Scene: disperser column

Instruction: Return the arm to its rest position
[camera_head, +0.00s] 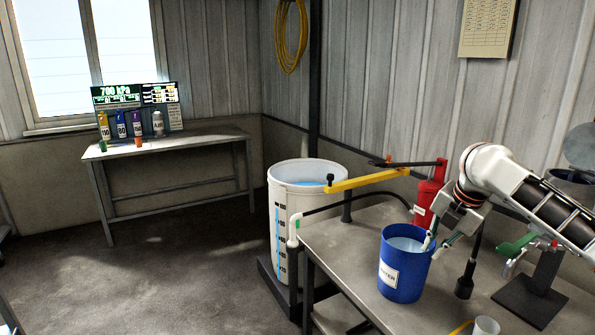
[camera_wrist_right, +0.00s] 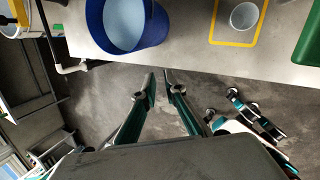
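My right arm comes in from the right in the head view. Its gripper (camera_head: 432,243) is by the right rim of the blue bucket (camera_head: 402,275), over the workbench; I cannot tell whether it touches the rim. In the right wrist view the two fingers (camera_wrist_right: 158,76) stand a little apart with nothing between them, and grey floor shows beyond the tips. The blue bucket also shows at the top of that view (camera_wrist_right: 157,30), holding pale liquid. My left gripper is not in view.
A table (camera_head: 185,145) with bottles is far left; floor between is clear.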

